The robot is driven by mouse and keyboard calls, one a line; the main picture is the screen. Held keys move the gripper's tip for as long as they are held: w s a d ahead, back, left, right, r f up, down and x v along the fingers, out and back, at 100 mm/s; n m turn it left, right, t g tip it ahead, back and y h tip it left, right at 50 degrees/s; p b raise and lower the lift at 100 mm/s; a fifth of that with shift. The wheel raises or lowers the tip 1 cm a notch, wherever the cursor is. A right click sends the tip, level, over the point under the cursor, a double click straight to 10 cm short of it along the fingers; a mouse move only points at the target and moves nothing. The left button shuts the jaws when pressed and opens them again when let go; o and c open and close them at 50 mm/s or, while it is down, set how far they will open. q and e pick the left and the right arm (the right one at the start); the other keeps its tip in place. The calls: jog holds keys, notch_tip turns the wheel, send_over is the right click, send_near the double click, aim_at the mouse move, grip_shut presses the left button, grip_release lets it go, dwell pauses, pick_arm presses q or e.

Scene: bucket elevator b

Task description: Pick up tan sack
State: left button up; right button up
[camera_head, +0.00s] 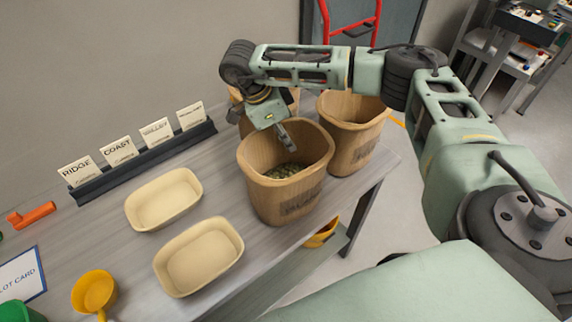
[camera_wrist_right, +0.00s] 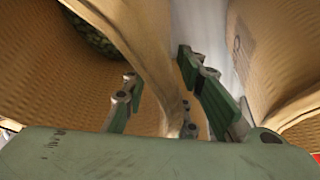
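Three tan sacks stand at the right end of the table. The front sack (camera_head: 282,200) is upright and open-topped, with dark lettering on its side and greenish-brown grains inside. A second sack (camera_head: 352,145) stands right of it, and a third (camera_head: 292,101) is behind, partly hidden by my right arm. My right gripper (camera_head: 284,134) points down at the far rim of the front sack. In the right wrist view its fingers (camera_wrist_right: 168,92) are apart, with a sack's rim (camera_wrist_right: 150,50) between them; I cannot tell whether they touch it. My left gripper is not in view.
Two empty cream trays (camera_head: 163,200) (camera_head: 200,257) lie left of the front sack. A dark rack (camera_head: 145,165) of labelled cards stands behind them. A yellow scoop (camera_head: 94,291), an orange tool (camera_head: 32,215) and a card (camera_head: 22,277) lie at left. A yellow bowl (camera_head: 322,234) is below the tabletop.

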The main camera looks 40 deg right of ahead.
grip_shut()
jog(key=shift+w+r, duration=0.1)
jog(key=shift+r, duration=0.05)
dwell(0.4)
